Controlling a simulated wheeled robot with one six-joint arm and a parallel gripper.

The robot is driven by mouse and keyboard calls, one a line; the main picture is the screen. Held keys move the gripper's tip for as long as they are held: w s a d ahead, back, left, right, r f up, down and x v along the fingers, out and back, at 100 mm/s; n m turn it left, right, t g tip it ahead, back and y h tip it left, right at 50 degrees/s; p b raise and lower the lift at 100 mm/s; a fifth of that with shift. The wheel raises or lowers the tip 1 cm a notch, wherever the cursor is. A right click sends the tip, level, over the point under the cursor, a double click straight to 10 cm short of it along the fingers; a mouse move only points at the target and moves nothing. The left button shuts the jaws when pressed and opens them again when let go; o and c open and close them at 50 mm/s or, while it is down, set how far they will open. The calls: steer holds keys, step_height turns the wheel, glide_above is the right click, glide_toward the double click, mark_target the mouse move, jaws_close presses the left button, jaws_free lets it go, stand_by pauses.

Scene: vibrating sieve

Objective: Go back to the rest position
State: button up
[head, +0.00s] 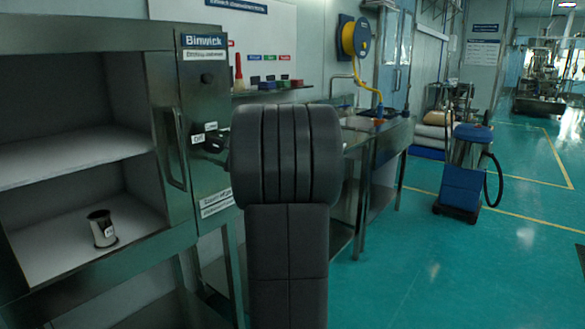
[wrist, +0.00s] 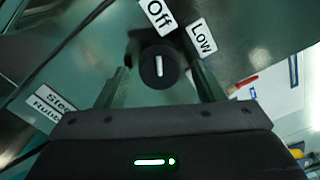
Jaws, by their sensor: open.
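My gripper (wrist: 162,82) is open in the wrist view. Its two fingers stand on either side of a round black knob (wrist: 159,68) with a white mark, apart from it in the picture; how far away the knob is I cannot tell. Labels reading "Off" (wrist: 158,14) and "Low" (wrist: 202,36) sit on the panel around the knob. In the head view my dark arm covers the middle, and the knob (head: 215,142) shows at its left edge on the cabinet's control panel (head: 205,95). The gripper's fingers are hidden there behind the arm.
The open steel cabinet (head: 85,38) stands close on the left, with a small metal cup (head: 102,230) on its lower shelf. A steel bench (head: 375,135) runs behind my arm. A blue wheeled machine (head: 463,170) stands to the right. The green floor (head: 430,260) front right is clear.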

steer(key=m+p, duration=0.2)
steer(key=p, duration=0.1)
steer(key=m+p, duration=0.2)
steer(key=p, duration=0.1)
steer(key=shift+r+m, duration=0.2)
steer(key=shift+m, duration=0.1)
steer(key=m+p, duration=0.4)
steer(key=p, duration=0.2)
steer(key=m+p, duration=0.6)
steer(key=p, duration=0.3)
steer(key=shift+a+f+m+p, duration=0.1)
steer(key=shift+m+p, duration=0.3)
steer(key=shift+p, duration=0.3)
steer(key=shift+f, duration=0.1)
steer(key=shift+s+f+m, duration=0.1)
steer(key=shift+m, duration=0.2)
